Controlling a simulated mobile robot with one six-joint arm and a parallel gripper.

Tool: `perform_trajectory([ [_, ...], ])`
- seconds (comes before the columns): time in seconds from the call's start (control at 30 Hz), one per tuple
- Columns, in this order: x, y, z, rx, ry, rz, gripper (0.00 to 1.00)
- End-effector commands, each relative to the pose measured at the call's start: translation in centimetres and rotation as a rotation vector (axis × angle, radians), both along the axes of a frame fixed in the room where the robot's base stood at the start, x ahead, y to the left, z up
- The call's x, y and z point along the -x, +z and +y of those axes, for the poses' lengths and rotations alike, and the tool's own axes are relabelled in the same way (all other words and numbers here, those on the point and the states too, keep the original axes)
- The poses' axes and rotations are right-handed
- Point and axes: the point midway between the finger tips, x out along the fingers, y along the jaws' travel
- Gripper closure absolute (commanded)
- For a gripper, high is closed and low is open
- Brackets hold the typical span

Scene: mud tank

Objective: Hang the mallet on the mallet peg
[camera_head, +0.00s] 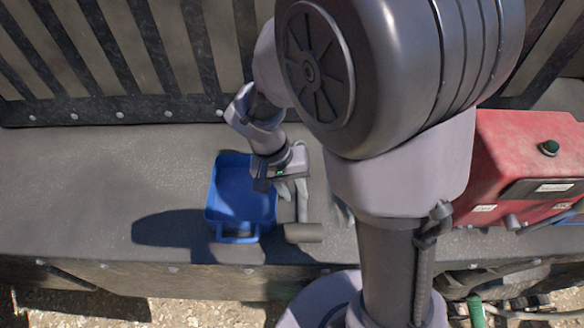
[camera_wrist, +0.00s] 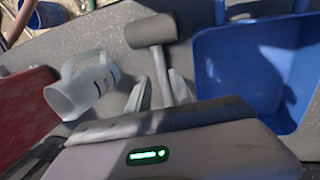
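The mallet has a dark grey head (camera_head: 303,232) and a paler handle. It appears to lie on the grey deck just right of the blue bin. In the wrist view, its head (camera_wrist: 150,31) is above and beyond the fingertips, and its handle (camera_wrist: 160,72) runs down between the fingers. My gripper (camera_head: 287,190) points down over the handle side of the mallet. In the wrist view my gripper (camera_wrist: 159,82) has its fingers apart, one on each side of the handle, and seems open. The handle's far end is hidden by my gripper body. I see no mallet peg.
The blue bin (camera_head: 212,216) stands close to my gripper's left. A translucent jug (camera_wrist: 88,86) lies near the mallet in the wrist view. A red machine (camera_head: 520,150) stands at the right. A slatted wall (camera_head: 110,60) runs along the back. The deck's left side is clear.

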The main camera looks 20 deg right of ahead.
Motion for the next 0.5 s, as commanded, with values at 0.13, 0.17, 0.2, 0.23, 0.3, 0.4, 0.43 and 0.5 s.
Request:
perform_trajectory([
  [0.13, 0.2, -2.1, -0.6, 0.000, -0.001, 0.001, 0.73],
  [0.17, 0.2, -2.4, -0.6, 0.000, 0.000, 0.001, 0.73],
  [0.2, 0.2, -3.0, -0.8, 0.000, -0.001, 0.002, 0.73],
  [0.23, 0.1, -3.6, -0.9, -0.001, -0.002, 0.003, 0.73],
  [0.3, 0.0, -5.1, -1.3, -0.001, -0.001, 0.004, 0.73],
  [0.4, 0.0, -6.8, -1.8, -0.001, -0.001, 0.002, 0.73],
  [0.43, 0.0, -7.1, -1.8, -0.001, -0.001, 0.000, 0.73],
  [0.5, 0.0, -7.4, -1.9, -0.002, 0.000, -0.001, 0.73],
])
